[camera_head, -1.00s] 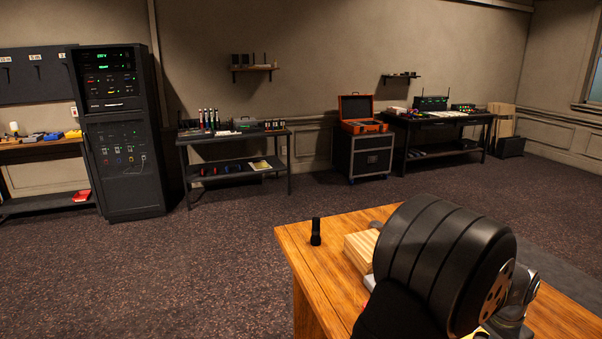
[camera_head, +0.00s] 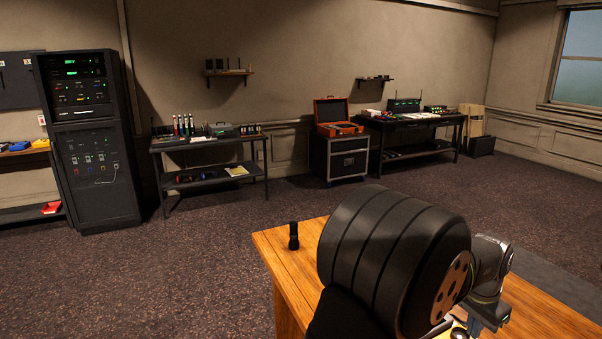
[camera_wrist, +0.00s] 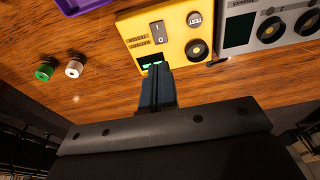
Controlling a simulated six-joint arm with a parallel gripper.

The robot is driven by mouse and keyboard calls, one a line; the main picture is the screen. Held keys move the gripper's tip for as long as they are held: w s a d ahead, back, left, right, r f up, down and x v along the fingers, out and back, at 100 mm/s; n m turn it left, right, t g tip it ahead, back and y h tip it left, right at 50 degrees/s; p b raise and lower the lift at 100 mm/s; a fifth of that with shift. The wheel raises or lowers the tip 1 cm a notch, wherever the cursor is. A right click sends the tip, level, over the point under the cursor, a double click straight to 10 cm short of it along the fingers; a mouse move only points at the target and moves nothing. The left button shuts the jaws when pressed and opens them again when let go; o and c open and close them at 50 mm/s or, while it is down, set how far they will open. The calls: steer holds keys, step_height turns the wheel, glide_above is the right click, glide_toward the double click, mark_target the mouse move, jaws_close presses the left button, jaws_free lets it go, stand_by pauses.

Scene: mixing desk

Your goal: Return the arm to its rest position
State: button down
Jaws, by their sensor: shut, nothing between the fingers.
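My gripper (camera_wrist: 157,80) shows in the wrist view with its dark fingers together and nothing between them. Its tips are in front of the lower edge of a yellow battery tester (camera_wrist: 170,32); I cannot tell whether they touch it. In the head view my arm's large dark ribbed link (camera_head: 385,255) fills the lower middle. A lighter part of my arm (camera_head: 490,270) shows to its right, over the wooden desk (camera_head: 545,318). The gripper's fingertips are not clear in the head view.
A grey device with dials (camera_wrist: 268,28) stands right of the tester. A green-topped piece (camera_wrist: 44,70), a white-topped piece (camera_wrist: 75,67) and a purple tray (camera_wrist: 80,5) lie to the left. A black cylinder (camera_head: 293,236) stands near the desk's left corner. Open floor (camera_head: 190,270) lies left of the desk.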

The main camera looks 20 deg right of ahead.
steer(key=a+r+h, duration=0.1)
steer(key=a+r, duration=0.3)
steer(key=r, duration=0.6)
steer(key=shift+a+r, duration=0.3)
steer(key=shift+a, duration=0.05)
steer(key=c, duration=0.9)
jaws_free()
steer(key=shift+c, duration=0.2)
steer(key=o, duration=0.9)
steer(key=w, duration=0.2)
steer(key=w+a, duration=0.1)
steer(key=w, duration=0.1)
steer(key=w+a, duration=0.1)
steer(key=w, duration=0.1)
steer(key=shift+a+r, duration=0.15)
steer(key=shift+r, duration=0.2)
steer(key=shift+o, duration=0.2)
steer(key=w+a+r+h, duration=0.1)
steer(key=w+a+r, duration=0.1)
steer(key=w+a, duration=0.85)
steer(key=w+a+r+h, duration=0.1)
steer(key=w+a+r, duration=0.2)
steer(key=w+a, duration=0.75)
steer(key=w+x, duration=0.1)
steer(key=x, duration=1)
steer(key=shift+w, duration=0.3)
